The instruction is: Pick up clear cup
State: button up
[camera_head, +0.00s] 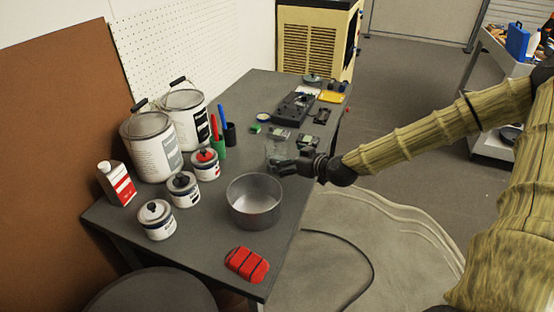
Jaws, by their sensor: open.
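A clear cup (273,151) seems to stand on the grey table, just behind and left of my gripper; it is faint and its outline is hard to make out. My gripper (280,166) reaches in from the right over the table edge, open, with its fingers pointing left. The fingers are at or very near the cup, and I cannot tell whether they touch it or are around it. Part of the cup is hidden by the gripper.
A metal pot (254,203) stands just in front of my gripper. Paint cans (153,150) and small jars (157,222) crowd the left. A green holder (218,150) and dark electronics (293,108) are farther back.

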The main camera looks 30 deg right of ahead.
jog(key=shift+w+a+f, duration=0.1)
jog(key=shift+w+f, duration=0.05)
jog(key=shift+w, duration=0.05)
jog(key=shift+w+a+f, duration=0.25)
jog(key=shift+w+f, duration=0.15)
jog(key=shift+w, duration=0.15)
jog(key=shift+w+a+f, duration=0.25)
jog(key=shift+w+f, duration=0.15)
jog(key=shift+w, duration=0.1)
jog(key=shift+x, duration=1.15)
jog(key=shift+r, duration=0.1)
jog(key=c, duration=1.2)
